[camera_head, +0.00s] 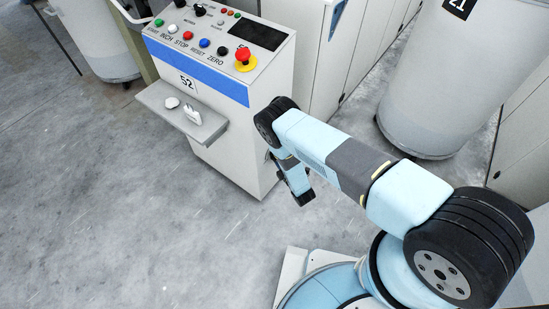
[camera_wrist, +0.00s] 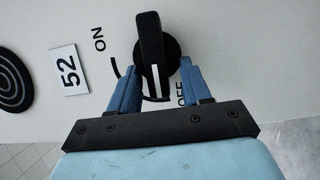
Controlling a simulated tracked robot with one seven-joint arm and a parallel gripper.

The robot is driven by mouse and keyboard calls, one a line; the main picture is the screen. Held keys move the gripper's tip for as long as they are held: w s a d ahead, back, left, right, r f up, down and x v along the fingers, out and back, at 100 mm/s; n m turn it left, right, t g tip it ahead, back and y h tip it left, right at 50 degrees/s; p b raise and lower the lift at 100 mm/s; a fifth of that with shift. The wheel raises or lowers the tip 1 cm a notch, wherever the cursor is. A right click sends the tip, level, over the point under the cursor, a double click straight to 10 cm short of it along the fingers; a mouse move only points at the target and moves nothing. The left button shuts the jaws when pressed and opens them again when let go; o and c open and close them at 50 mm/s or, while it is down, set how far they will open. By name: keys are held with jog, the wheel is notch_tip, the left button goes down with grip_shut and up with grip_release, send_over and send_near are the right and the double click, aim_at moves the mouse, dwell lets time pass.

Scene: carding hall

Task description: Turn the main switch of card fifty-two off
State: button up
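The main switch (camera_wrist: 152,38) is a black rotary handle on a pale panel in the wrist view. Its white pointer line faces down in the picture, on the side of the OFF label (camera_wrist: 182,95) and away from the ON label (camera_wrist: 98,38). The OFF label is partly hidden by a finger. My gripper (camera_wrist: 162,66) is open, its blue fingers either side of the handle's lower part, with a visible gap on the right and a very small one on the left. In the head view, my gripper (camera_head: 298,185) is beside the card 52 cabinet (camera_head: 240,155); the switch is hidden there.
A 52 plate (camera_wrist: 69,70) and a dark ringed disc (camera_wrist: 12,80) are on the same panel. The cabinet top has buttons and a red emergency stop (camera_head: 243,55). A small shelf (camera_head: 180,112) juts from its front. Large cans (camera_head: 440,90) stand behind. The floor at left is clear.

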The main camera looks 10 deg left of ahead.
jog(key=v, duration=1.4)
dwell(0.4)
jog(key=shift+a+f, duration=0.1)
dwell(0.4)
